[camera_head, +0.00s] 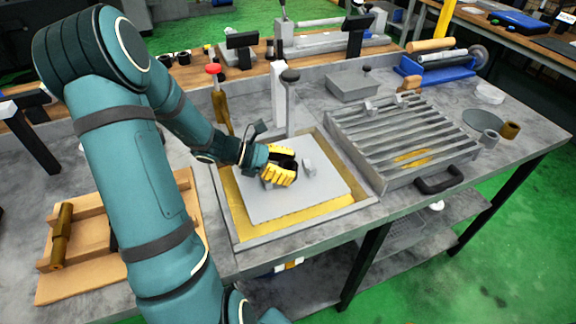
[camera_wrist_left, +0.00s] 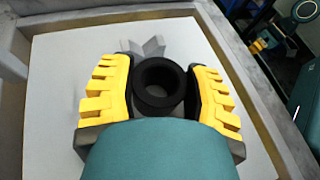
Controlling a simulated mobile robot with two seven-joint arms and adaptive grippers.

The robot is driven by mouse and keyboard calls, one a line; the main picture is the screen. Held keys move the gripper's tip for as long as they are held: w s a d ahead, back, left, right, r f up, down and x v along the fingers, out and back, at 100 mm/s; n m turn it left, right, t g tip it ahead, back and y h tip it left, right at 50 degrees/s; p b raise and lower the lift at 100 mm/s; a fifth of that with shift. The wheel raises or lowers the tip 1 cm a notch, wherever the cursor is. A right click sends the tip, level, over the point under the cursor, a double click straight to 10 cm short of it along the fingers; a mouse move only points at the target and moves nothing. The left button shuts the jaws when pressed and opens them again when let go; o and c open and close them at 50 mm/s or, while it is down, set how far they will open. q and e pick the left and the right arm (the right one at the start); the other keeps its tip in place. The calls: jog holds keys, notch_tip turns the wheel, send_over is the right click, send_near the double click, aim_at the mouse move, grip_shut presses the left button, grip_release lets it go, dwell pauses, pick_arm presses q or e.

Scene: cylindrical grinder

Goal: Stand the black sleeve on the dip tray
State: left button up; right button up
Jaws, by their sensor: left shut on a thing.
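The black sleeve (camera_wrist_left: 156,103) is a short thick ring between the yellow fingers of my left gripper (camera_wrist_left: 158,90) in the left wrist view, with its open end facing up. In the head view the left gripper (camera_head: 281,165) is low over the light plate (camera_head: 305,200) of the dip tray, and the sleeve (camera_head: 285,161) shows as a dark patch. The dip tray (camera_head: 310,225) has a grey rim with yellow liquid around the plate. The sleeve's lower end is hidden, so I cannot tell whether it touches the plate.
A slatted rack (camera_head: 400,140) with a black handle stands right of the tray. Posts with a red knob (camera_head: 213,69) and a dark knob (camera_head: 290,76) rise behind it. A wooden stand (camera_head: 75,288) with a brass piece is at left. A brass sleeve (camera_head: 510,130) stands far right.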

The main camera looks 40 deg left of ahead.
pick_arm(q)
jog(key=o, duration=1.3)
jog(key=shift+s+a+r, duration=0.1)
jog(key=shift+a+r, duration=0.05)
jog(key=shift+r, duration=0.05)
jog(key=p+v, duration=0.2)
jog(key=v, duration=0.8)
jog(key=shift+p, duration=0.35)
jog(key=shift+v, duration=0.85)
